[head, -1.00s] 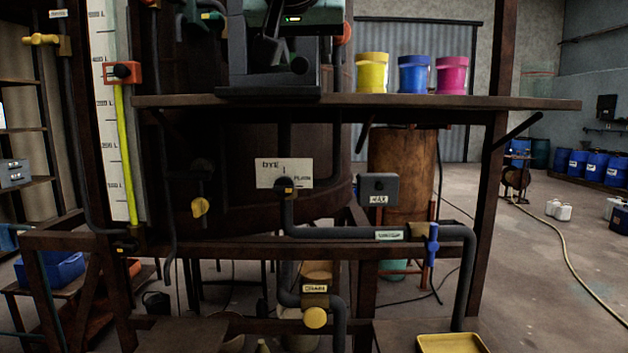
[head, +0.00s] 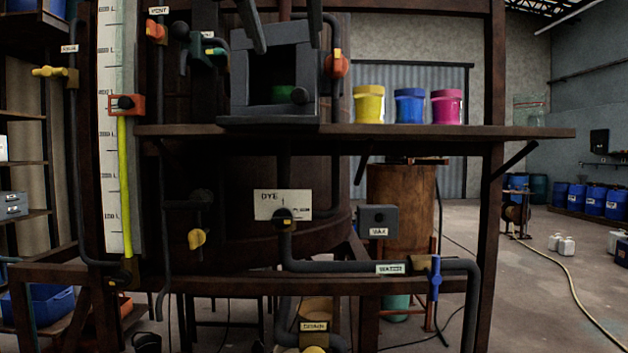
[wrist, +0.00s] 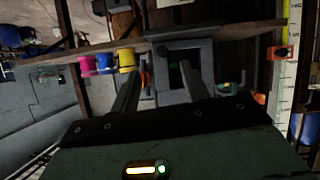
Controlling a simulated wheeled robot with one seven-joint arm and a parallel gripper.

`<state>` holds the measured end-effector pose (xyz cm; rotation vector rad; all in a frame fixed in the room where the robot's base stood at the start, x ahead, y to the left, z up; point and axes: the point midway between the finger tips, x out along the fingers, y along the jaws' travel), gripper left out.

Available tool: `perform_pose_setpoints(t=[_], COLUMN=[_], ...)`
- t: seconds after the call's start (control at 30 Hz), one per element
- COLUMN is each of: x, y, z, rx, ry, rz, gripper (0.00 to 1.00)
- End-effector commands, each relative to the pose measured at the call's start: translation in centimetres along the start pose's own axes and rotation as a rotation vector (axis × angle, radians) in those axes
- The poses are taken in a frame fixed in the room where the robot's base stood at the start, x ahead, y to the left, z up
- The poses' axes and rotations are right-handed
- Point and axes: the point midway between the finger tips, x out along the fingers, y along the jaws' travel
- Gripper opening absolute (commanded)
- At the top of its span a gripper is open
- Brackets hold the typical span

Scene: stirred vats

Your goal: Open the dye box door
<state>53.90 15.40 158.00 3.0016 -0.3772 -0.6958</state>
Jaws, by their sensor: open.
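The dye box (head: 240,80) is a grey box on the shelf, with a square dark front inside a grey frame and something green showing within. I cannot tell whether the front is a shut door with a window or an open hole. My gripper (head: 288,42) is open and empty, its fingers pointing down across the box's top in the head view.
The shelf (head: 520,132) also carries a yellow tub (head: 367,106), a blue tub (head: 409,107) and a pink tub (head: 446,107) to the right. An orange-handled valve (head: 337,66) and pipe stand close right of the box. A DYE label (head: 270,205) is below.

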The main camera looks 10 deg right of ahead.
Motion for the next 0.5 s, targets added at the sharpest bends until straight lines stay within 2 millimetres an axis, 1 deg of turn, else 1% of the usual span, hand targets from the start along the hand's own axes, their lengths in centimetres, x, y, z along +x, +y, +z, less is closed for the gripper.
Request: perform_pose_setpoints(t=[0.2, 0.5], x=[2.6, 5.8], y=[-0.3, -0.2], z=[3.0, 7.3], rx=[-0.116, -0.244], ry=[-0.065, -0.160], rz=[-0.028, -0.072], gripper=[0.46, 0.46])
